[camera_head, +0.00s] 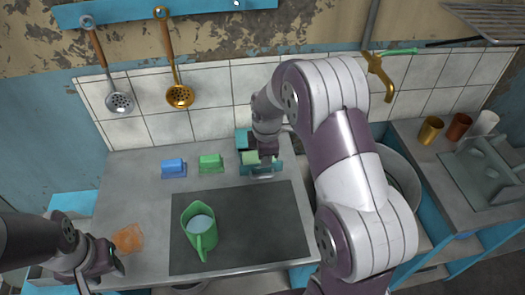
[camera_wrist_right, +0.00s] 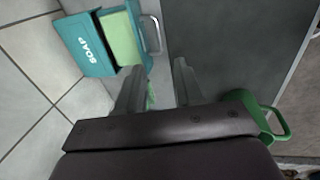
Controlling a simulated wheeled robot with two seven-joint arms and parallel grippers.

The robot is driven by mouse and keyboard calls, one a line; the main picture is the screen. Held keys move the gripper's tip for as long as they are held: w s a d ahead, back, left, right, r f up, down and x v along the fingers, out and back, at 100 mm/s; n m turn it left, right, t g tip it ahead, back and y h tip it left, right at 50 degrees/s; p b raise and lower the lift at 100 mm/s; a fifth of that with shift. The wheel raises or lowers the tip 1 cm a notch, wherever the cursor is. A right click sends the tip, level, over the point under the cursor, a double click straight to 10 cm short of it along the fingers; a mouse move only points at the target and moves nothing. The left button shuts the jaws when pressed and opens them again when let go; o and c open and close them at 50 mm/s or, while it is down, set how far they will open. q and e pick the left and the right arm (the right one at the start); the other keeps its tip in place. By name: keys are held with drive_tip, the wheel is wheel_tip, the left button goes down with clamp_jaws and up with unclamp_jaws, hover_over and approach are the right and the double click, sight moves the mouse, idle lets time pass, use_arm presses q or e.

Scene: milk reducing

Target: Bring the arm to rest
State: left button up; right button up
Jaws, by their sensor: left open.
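My right arm reaches down through the middle of the head view. Its gripper (camera_head: 264,158) is at the teal soap box (camera_head: 243,138) by the tiled wall. In the right wrist view the two fingers of the right gripper (camera_wrist_right: 158,80) are apart, with nothing clearly held between them. The teal box (camera_wrist_right: 86,45) marked SOAP, with a pale green block (camera_wrist_right: 121,38) in it, is just beyond the fingers. My left gripper (camera_head: 108,262) is open at the lower left, near the counter's left edge; its fingertips are hard to make out.
A green jug (camera_head: 188,217) with pale liquid stands on the dark cooktop (camera_head: 265,225). A blue block (camera_head: 173,169) and a green block (camera_head: 210,163) lie behind it. An orange cloth (camera_head: 128,238) lies near the left gripper. A tap (camera_head: 379,75) and cups (camera_head: 431,129) are at right.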

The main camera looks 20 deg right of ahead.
drive_tip(key=s+a+r+m, duration=0.1)
drive_tip(key=s+a+m, duration=0.2)
drive_tip(key=s+m, duration=0.4)
drive_tip(key=s+a+r+m, duration=0.2)
drive_tip(key=s+a+m, duration=0.1)
drive_tip(key=s+m, duration=0.5)
drive_tip(key=s, duration=0.3)
drive_tip(key=shift+s+r+g+y, duration=0.3)
drive_tip(key=shift+s+g, duration=0.05)
drive_tip(key=shift+g, duration=0.05)
